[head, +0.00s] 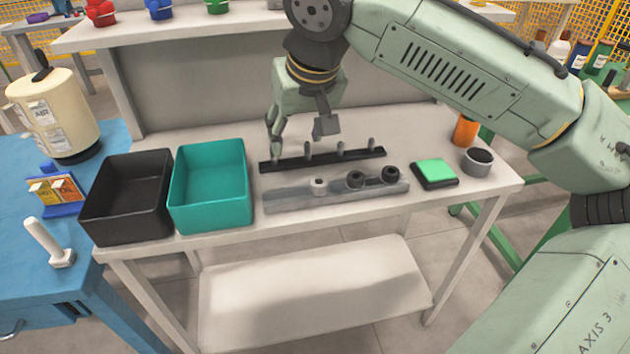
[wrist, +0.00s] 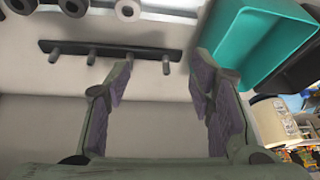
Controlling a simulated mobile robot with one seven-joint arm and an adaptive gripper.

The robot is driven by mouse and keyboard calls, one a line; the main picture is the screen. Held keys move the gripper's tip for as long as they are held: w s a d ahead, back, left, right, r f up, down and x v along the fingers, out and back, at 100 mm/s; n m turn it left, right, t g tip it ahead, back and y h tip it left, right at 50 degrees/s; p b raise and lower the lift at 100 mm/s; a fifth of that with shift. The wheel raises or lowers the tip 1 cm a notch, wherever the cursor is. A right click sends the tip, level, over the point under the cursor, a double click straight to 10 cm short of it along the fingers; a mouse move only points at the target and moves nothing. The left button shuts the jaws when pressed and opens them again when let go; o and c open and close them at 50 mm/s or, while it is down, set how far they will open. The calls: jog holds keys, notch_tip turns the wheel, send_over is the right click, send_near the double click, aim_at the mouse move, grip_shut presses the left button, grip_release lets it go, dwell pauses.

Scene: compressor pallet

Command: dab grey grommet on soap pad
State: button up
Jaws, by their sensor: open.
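A light grey grommet (head: 318,186) sits on a grey rail (head: 284,198) at the front of the table, left of two black grommets (head: 355,179) on the same rail. The grey grommet also shows at the top edge of the wrist view (wrist: 127,9). The soap pad (head: 435,172), bright green in a black tray, lies right of the rail. My gripper (head: 300,144) is open and empty, above the table near the black peg bar (head: 270,166), behind the grommet rail. In the wrist view its two fingers (wrist: 162,78) stand wide apart with nothing between them.
The black bar carries several upright pegs. A teal bin (head: 211,224) and a black bin (head: 125,235) stand at the left. A grey cup (head: 478,162) and an orange cylinder (head: 466,131) stand right of the pad. My arm reaches over from the right.

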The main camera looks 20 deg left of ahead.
jog(key=m+h, duration=0.2)
send_near(319, 178)
jog(key=shift+g, duration=0.4)
jog(key=shift+p+x, duration=0.55)
jog(key=shift+x, duration=3.7)
jog(key=shift+s+d, duration=0.15)
jog(key=shift+d, duration=0.05)
jog(key=shift+c, duration=0.6)
jog(key=c, duration=0.8)
jog(key=shift+c, duration=0.2)
